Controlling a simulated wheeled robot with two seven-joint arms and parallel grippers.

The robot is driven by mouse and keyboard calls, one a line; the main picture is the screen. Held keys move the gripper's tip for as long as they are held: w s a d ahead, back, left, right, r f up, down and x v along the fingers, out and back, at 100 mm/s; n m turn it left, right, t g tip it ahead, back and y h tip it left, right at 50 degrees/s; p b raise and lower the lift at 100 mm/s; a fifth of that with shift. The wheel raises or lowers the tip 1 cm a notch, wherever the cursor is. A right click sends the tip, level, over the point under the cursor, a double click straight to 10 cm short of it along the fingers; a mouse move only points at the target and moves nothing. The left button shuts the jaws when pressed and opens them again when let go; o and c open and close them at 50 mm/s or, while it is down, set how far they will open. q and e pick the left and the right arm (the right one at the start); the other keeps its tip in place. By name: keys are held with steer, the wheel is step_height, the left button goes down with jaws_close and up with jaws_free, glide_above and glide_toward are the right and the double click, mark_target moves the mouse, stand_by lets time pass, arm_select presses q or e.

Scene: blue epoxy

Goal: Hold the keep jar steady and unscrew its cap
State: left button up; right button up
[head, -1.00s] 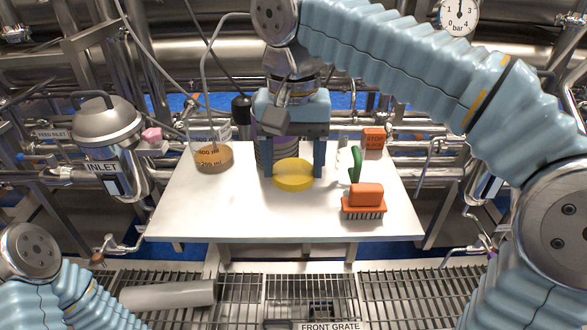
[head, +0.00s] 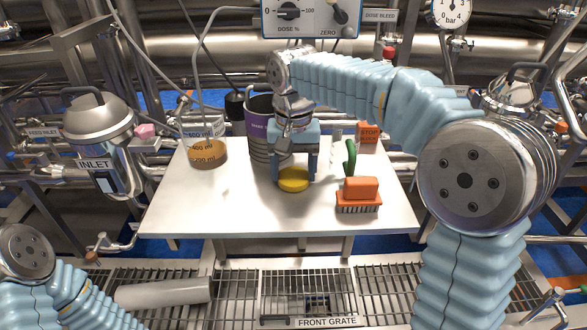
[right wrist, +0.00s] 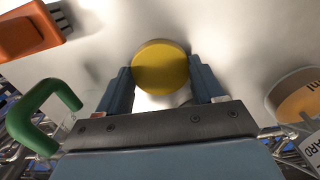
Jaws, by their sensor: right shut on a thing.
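In the right wrist view the yellow cap (right wrist: 160,67) sits between the two blue fingers. My right gripper (head: 295,173) points down and is shut on it, one finger on each side. The jar's body under the cap is mostly hidden, and I cannot make out its shape. My left gripper is out of view; only part of my left arm shows at the lower left.
A beaker of brown liquid (head: 207,153) is to the left. An orange brush (head: 359,193), a green handle (head: 350,157) and an orange block (head: 368,132) are to the right. The table (head: 180,215) is clear at front left.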

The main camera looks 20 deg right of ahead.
steer(key=shift+f, duration=0.2)
steer(key=o, duration=1.2)
steer(key=shift+r, duration=0.1)
steer(key=shift+c, duration=0.2)
